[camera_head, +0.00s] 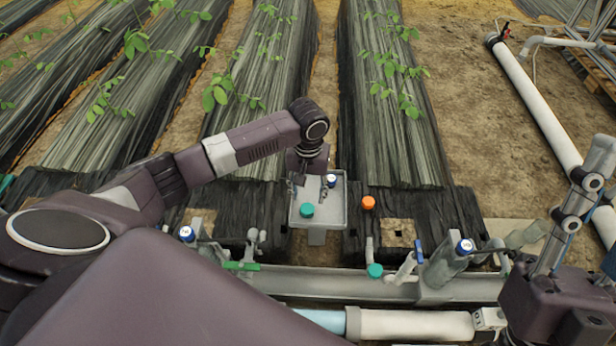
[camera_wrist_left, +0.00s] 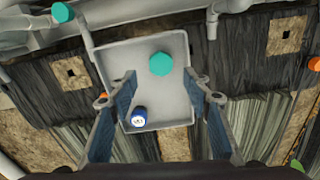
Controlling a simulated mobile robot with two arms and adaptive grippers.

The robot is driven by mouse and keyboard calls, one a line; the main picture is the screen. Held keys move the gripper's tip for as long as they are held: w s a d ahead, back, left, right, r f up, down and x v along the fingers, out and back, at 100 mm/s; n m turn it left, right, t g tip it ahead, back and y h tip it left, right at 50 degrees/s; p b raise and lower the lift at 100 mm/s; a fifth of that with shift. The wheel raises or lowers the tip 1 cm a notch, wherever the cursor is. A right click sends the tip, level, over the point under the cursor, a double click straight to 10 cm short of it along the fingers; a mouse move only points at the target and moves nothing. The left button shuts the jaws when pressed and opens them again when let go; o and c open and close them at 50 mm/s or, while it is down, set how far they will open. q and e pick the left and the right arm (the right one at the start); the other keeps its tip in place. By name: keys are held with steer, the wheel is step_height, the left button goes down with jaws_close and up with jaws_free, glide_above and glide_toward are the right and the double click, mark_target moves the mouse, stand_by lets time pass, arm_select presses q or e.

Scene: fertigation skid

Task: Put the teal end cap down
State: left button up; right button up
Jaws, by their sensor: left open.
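A teal end cap (camera_head: 307,210) lies in a shallow grey tray (camera_head: 338,215), near its front edge; the left wrist view shows this cap (camera_wrist_left: 160,64) in the tray's upper half. My left gripper (camera_head: 308,188) is open over the tray, its fingertips (camera_wrist_left: 160,80) spread to either side with nothing between them. I cannot tell whether the tips touch the tray. A second teal cap (camera_head: 375,271) is on the pipework in front of the tray. My right gripper (camera_head: 584,190) is at the right edge, partly cut off; its opening is unclear.
A blue-and-white cap (camera_head: 331,180) lies in the tray, close to a left finger. An orange cap (camera_head: 368,202) is just right of the tray. Blue-topped fittings (camera_head: 187,234) (camera_head: 465,246) stand on both sides. A grey rail (camera_head: 330,285) and white pipes run in front.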

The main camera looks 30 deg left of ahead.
arm_select(q)
step_height(320, 180, up, 5)
steer(key=p, duration=0.2)
steer(key=w+d+m+t+h, duration=0.3)
steer(key=d+m+t+h, duration=0.15)
steer(key=d, duration=1.15)
steer(key=d+r+m+t+h, duration=0.1)
steer(key=d+r+t+h, duration=0.3)
steer(key=d+r+t, duration=0.5)
steer(key=s+a+r+t, duration=0.3)
steer(key=r, duration=0.6)
steer(key=s+a+r+t+y, duration=0.1)
steer(key=s+a+r+t, duration=0.2)
steer(key=r, duration=0.6)
steer(key=s+a+r+m+t+y, duration=0.1)
steer(key=s+a+r+t, duration=0.2)
steer(key=r, duration=0.6)
steer(key=shift+s+a+r+t, duration=0.35)
steer(key=shift+s+a, duration=0.15)
steer(key=shift+a, duration=0.65)
arm_select(e)
steer(key=w+a+f+g+h, duration=0.1)
steer(key=w+f+g+h, duration=0.1)
steer(key=w+f+g, duration=0.3)
steer(key=w+f, duration=0.2)
steer(key=w, duration=0.1)
steer(key=shift+w+a+f+g, duration=0.15)
steer(key=shift+f+g, duration=0.25)
